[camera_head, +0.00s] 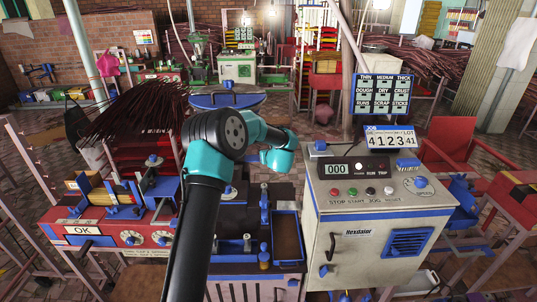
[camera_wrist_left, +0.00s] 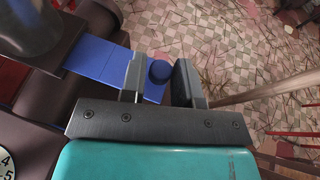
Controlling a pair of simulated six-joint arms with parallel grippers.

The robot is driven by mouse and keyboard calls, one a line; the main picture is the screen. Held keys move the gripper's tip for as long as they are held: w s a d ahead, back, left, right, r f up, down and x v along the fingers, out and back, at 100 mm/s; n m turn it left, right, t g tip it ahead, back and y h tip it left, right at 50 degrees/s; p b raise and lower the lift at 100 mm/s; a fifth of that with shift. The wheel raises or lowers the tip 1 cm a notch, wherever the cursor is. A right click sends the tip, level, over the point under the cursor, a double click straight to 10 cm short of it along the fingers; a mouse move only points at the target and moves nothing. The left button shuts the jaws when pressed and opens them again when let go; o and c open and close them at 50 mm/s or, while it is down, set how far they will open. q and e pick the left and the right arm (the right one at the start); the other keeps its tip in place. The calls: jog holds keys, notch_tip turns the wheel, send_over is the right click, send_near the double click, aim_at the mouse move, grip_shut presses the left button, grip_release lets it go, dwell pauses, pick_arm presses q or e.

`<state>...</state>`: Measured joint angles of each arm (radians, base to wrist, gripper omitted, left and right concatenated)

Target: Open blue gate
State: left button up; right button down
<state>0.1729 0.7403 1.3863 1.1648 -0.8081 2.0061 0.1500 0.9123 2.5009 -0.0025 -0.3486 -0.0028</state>
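The two dark fingers of my left gripper (camera_wrist_left: 160,64) stand on either side of the knob, with little or no gap visible. I cannot tell whether they press on it. In the head view my teal and black arm reaches over the middle machine; its gripper is hidden there, and I cannot pick out the gate. My right gripper is in neither view.
A cabinet (camera_head: 340,245) with buttons and a "000" display stands at right. A blue-rimmed tray (camera_head: 287,238) lies beside the cabinet. A sign board (camera_head: 382,95) rises behind.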

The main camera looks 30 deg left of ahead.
pick_arm(q)
jog(key=o, duration=0.3)
jog(key=shift+s, duration=0.1)
jog(key=v, duration=1.7)
jog(key=shift+s+r, duration=0.1)
jog(key=shift+s, duration=0.05)
